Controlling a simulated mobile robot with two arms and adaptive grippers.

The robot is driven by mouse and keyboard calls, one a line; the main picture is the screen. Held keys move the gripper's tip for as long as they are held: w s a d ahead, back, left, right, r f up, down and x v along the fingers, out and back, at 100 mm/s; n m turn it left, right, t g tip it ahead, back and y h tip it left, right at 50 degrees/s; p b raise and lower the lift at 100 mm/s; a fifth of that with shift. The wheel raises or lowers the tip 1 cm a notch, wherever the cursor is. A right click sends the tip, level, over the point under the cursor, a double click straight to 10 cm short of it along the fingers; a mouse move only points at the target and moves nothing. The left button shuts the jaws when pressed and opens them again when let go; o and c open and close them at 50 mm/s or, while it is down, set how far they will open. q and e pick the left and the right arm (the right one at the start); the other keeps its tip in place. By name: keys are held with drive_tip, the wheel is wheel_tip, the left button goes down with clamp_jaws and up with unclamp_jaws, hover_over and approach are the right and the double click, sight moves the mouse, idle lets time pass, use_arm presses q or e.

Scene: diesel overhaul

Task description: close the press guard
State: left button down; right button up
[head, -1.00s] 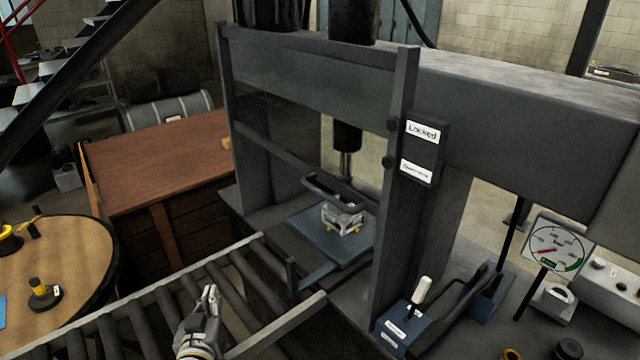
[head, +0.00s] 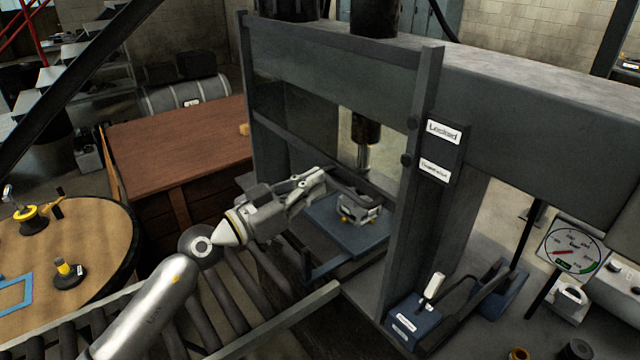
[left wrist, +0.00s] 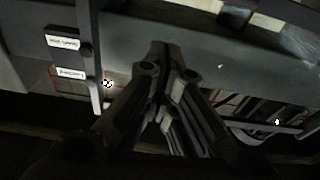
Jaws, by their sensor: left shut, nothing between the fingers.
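The press guard is a see-through panel in a dark frame (head: 285,136) across the front of the press. Its lower bar hangs above the blue press bed (head: 345,235), leaving a gap below. A dark handle (head: 368,184) sticks out from this bar. My left gripper (head: 322,174) is shut and empty, with its fingertips close to the left end of the handle. I cannot tell whether they touch it. In the left wrist view the shut fingers (left wrist: 160,62) point toward dark press parts. My right gripper is not in view.
A small metal part (head: 357,208) sits on the press bed under the ram (head: 364,140). A roller conveyor (head: 285,325) runs up to the press front. A blue pump unit with a lever (head: 412,318) stands right of the post, which carries a "Locked" sign (head: 443,131).

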use_arm(q)
drive_tip(key=x, duration=0.8)
drive_tip(key=shift+w+d+r, duration=0.15)
drive_tip(key=shift+w+d, duration=0.05)
drive_tip(key=shift+d, duration=0.15)
drive_tip(key=f, duration=0.1)
drive_tip(key=f+b, duration=0.1)
drive_tip(key=a+f, duration=0.1)
drive_tip(key=f, duration=0.1)
drive_tip(key=shift+s+b, duration=0.3)
drive_tip(key=shift+d, duration=0.1)
